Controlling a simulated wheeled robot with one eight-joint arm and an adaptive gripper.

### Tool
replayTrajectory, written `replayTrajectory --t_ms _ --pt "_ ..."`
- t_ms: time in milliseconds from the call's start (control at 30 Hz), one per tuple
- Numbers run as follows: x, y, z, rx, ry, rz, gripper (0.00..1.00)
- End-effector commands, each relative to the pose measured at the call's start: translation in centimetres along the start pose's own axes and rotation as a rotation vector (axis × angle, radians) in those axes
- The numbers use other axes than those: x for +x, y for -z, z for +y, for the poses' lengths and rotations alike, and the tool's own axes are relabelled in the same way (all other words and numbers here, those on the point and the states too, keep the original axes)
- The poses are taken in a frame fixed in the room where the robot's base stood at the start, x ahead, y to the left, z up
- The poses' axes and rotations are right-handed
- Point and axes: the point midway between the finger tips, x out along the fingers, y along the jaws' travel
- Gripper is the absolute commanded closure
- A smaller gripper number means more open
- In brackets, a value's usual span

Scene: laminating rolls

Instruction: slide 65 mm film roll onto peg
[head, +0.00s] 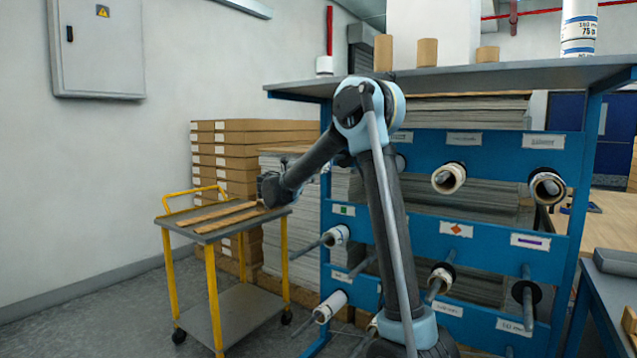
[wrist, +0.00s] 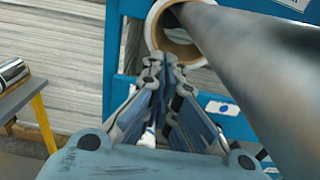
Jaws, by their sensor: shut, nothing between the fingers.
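My gripper (wrist: 165,62) is shut and empty in the wrist view. Its fingertips show just in front of a white roll (wrist: 153,38) with a brown cardboard core; I cannot tell whether they touch it. This roll is around a thick dark peg (wrist: 240,55) that reaches close past the camera on the right. In the head view a white roll (head: 338,235) is on a peg (head: 308,248) under a green-marked label. No roll can be read as 65 mm. In the head view my arm reaches left and the fingers are not clear.
A blue rack (head: 455,192) carries several pegs, some with rolls. A yellow-legged cart (head: 180,228) with wooden slats stands left; a silver-ended roll (wrist: 12,74) lies on a grey top in the wrist view. Brown cores (head: 427,52) stand on the rack's top shelf. Floor at front left is clear.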

Motion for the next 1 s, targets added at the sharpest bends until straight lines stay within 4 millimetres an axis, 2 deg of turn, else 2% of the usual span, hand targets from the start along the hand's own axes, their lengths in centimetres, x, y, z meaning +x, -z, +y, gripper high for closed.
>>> replayTrajectory --t_ms 600,767,1000 --pt "14.0 0.0 -0.1 0.000 0.003 0.000 1.00" --pt "15.8 0.0 -0.1 0.000 0.001 0.000 1.00" --pt "16.0 0.0 -0.1 0.000 0.000 0.000 1.00"
